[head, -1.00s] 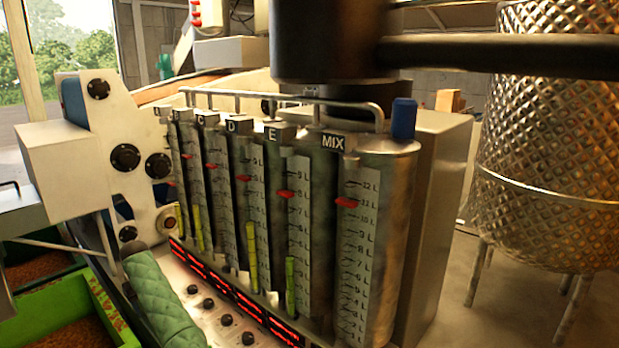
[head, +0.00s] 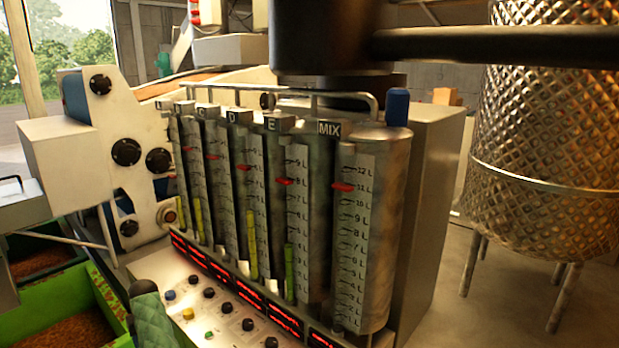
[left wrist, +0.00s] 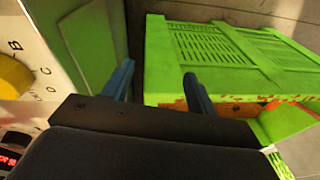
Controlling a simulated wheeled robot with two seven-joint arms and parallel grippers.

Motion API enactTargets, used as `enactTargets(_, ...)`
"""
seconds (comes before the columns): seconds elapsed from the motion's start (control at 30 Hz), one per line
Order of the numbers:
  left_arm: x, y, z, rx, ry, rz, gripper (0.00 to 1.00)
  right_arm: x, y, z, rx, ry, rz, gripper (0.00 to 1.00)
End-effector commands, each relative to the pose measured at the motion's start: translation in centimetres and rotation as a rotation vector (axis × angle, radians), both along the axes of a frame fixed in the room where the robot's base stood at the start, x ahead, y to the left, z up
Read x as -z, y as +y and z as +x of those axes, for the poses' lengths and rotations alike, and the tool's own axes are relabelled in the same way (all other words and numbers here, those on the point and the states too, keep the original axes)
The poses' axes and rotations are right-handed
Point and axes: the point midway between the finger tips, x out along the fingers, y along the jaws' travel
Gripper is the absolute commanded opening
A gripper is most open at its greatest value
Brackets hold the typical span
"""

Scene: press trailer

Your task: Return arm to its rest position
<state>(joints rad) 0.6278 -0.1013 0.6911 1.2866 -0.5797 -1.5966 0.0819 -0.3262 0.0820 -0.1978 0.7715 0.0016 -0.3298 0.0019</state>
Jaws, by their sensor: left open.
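My left gripper (left wrist: 158,70) shows in the left wrist view as two blue fingers standing well apart, with nothing between them. It is beside green crates, and a pale panel edge with a yellow knob (left wrist: 12,75) is at the left of that view. In the head view a green quilted sleeve (head: 155,320), which looks like part of my left arm, shows at the bottom edge in front of the control panel (head: 210,312). The left gripper itself is outside the head view.
A row of metal cylinders with litre scales, including the MIX cylinder (head: 362,230), stands behind the panel. A green bin (head: 85,300) with brown grains is at lower left. A slatted green crate (left wrist: 205,50) is near the gripper. A dimpled tank (head: 545,150) stands right.

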Motion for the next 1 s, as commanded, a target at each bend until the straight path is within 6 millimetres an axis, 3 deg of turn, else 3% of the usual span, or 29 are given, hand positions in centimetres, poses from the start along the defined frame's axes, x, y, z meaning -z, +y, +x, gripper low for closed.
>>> enactTargets(0.03, 2.6, -0.1, -1.0, 0.025, 0.005, 0.023, 0.58, 0.2, 0.2, 0.7, 0.001, -0.005, 0.001, 0.36)
enactTargets(0.1, 5.3, -0.5, -2.0, 0.064, 0.004, 0.053, 0.58, 0.1, 0.5, 1.6, 0.002, -0.008, 0.003, 0.36)
enactTargets(0.37, 15.3, -3.1, -6.4, 0.225, -0.006, 0.137, 0.58, -0.6, 1.4, 4.5, 0.004, -0.015, 0.008, 0.36)
enactTargets(0.57, 23.3, -6.3, -11.1, 0.359, -0.012, 0.168, 0.58, -1.4, 2.1, 6.8, 0.007, -0.022, 0.013, 0.36)
enactTargets(0.77, 31.1, -10.5, -17.0, 0.496, -0.018, 0.167, 0.58, -2.4, 2.8, 8.8, 0.009, -0.027, 0.017, 0.36)
enactTargets(1.0, 40.1, -16.6, -26.4, 0.653, -0.024, 0.125, 0.58, -3.9, 3.6, 11.1, 0.012, -0.034, 0.022, 0.36)
